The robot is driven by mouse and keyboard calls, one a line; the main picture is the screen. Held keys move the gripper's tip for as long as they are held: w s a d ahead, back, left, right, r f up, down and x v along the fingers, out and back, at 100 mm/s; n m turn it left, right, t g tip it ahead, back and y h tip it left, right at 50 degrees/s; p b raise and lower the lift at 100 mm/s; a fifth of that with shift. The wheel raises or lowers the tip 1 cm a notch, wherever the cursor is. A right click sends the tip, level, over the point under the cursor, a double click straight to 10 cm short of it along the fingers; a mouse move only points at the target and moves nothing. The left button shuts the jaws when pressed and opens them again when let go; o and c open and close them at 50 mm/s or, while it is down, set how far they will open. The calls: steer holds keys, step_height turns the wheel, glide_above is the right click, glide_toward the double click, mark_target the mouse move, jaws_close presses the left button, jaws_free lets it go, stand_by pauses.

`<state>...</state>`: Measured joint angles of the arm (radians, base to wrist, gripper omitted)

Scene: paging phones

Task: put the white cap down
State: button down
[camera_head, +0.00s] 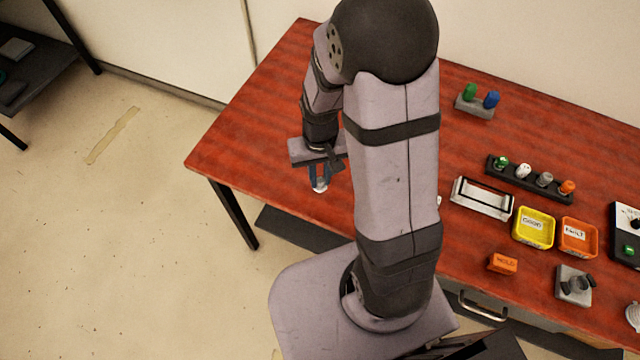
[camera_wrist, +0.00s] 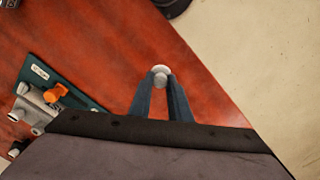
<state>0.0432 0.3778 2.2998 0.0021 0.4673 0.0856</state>
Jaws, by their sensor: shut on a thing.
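My gripper (camera_head: 320,184) is over the left part of the red-brown table, near its front edge. Its two blue-grey fingers are shut on the white cap (camera_head: 320,188). In the wrist view the white cap (camera_wrist: 160,73) shows as a small round piece between the fingertips of my gripper (camera_wrist: 160,80), with red-brown table surface around it. I cannot tell whether the cap touches the table.
Bare table (camera_head: 255,115) lies left of my gripper. To the right are a yellow tray (camera_head: 533,243), an orange tray (camera_head: 594,252), a white-framed holder (camera_head: 468,204) and a dark rack (camera_head: 530,184) with several small pieces. The wrist view shows a teal board (camera_wrist: 35,73) at left.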

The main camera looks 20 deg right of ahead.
mark_target(320, 182)
steer(key=shift+f+p, duration=0.4)
steer(key=shift+f, duration=2)
steer(key=c, duration=1.4)
jaws_free()
steer(key=shift+r, duration=0.1)
step_height(320, 182, up, 12)
steer(key=shift+f+b, duration=0.1)
steer(key=shift+b, duration=1)
steer(key=shift+n, duration=0.7)
steer(key=s, duration=0.3)
steer(key=s+a, duration=0.1)
steer(key=s, duration=0.4)
steer(key=shift+s+a, duration=0.15)
steer(key=shift+s, duration=0.25)
